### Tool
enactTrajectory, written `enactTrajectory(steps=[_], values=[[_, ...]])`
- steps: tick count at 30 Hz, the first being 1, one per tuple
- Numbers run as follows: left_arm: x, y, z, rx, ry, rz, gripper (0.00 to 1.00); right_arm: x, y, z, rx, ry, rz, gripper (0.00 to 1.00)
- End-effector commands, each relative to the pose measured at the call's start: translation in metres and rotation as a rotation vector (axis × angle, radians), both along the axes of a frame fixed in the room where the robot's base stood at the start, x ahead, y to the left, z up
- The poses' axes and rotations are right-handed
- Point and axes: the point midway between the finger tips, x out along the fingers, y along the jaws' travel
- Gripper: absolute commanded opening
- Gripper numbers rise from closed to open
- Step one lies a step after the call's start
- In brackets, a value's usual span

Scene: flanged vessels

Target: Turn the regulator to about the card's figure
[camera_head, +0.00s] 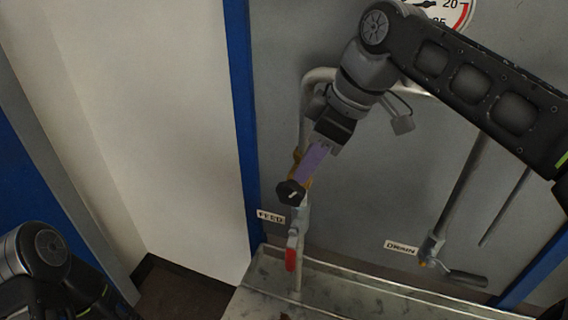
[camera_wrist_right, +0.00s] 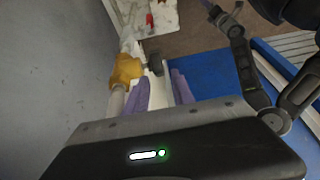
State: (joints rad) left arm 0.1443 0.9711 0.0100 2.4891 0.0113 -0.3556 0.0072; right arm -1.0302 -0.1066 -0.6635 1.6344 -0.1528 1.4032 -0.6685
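The regulator (camera_head: 298,168) has a brass-yellow body on the feed pipe and a black knob (camera_head: 290,193) facing out. The body (camera_wrist_right: 125,70) and knob (camera_wrist_right: 155,64) also show in the right wrist view. My right gripper (camera_head: 306,178) has purple fingers and is beside the regulator, just above the knob in the head view. In the wrist view its fingers (camera_wrist_right: 160,85) are apart, with the knob beyond their tips. A round gauge (camera_head: 440,12) is cut off at the top edge and partly covered by my right arm. No card with a figure shows. My left gripper is out of view.
A red-handled valve (camera_head: 291,258) hangs below the regulator by the FEED label (camera_head: 271,216). A grey-levered valve (camera_head: 432,250) is by the DRAIN label (camera_head: 401,247). A metal tray (camera_head: 340,284) runs along the bottom. Blue posts (camera_head: 243,110) frame the panel.

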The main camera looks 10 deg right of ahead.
Motion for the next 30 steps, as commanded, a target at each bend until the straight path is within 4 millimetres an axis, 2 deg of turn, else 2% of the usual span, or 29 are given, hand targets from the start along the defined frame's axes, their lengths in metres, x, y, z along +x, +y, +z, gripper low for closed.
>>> enactTrajectory(steps=[17,23,30], values=[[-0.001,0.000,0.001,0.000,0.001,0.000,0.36,0.000,0.002,-0.004,-0.001,0.002,0.002,0.30],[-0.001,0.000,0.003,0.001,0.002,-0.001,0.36,0.004,0.009,-0.024,-0.002,0.004,0.003,0.30],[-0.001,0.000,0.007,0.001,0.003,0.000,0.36,0.012,0.021,-0.058,-0.002,0.004,0.001,0.30]])
